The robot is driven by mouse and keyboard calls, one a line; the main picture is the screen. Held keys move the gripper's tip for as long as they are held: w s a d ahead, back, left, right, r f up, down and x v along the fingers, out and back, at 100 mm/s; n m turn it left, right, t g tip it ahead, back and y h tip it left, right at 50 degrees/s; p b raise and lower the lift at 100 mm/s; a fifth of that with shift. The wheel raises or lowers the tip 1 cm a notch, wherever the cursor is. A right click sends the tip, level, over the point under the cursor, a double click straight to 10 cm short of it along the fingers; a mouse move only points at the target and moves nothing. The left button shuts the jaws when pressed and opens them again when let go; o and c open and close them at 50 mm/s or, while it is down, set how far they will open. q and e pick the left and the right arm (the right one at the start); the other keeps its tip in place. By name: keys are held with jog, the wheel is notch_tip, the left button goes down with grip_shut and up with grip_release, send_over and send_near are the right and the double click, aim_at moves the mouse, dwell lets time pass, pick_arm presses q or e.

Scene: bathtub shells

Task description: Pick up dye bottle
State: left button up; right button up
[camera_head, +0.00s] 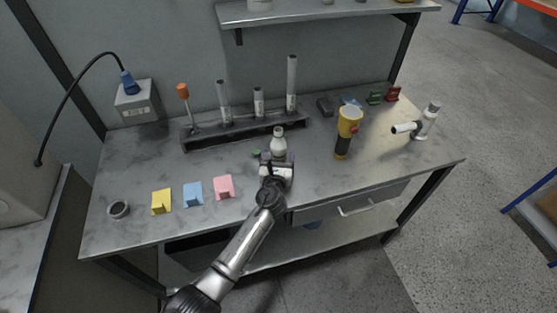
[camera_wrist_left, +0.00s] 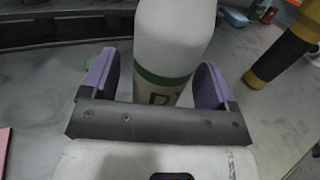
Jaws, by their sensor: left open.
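The dye bottle (camera_head: 279,141) is white and stands upright on the grey workbench, in front of the dark rack. In the left wrist view the bottle (camera_wrist_left: 172,45) shows large, with a green band and a label with a dark letter. My left gripper (camera_head: 277,162) is at the near side of the bottle. Its two purple-padded fingers are open, one on each side of the bottle's lower part in the left wrist view (camera_wrist_left: 155,82). A gap shows between the left finger and the bottle; contact on the right side is unclear. My right gripper is not in view.
A yellow and black flashlight (camera_head: 347,132) stands to the right. The rack (camera_head: 245,128) with several tubes is behind. A white scanner-like tool (camera_head: 425,122) stands far right.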

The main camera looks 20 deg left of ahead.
pick_arm(q)
jog(key=shift+w+a, duration=0.1)
jog(key=shift+w, duration=0.35)
jog(key=shift+c, duration=0.2)
jog(key=c, duration=1)
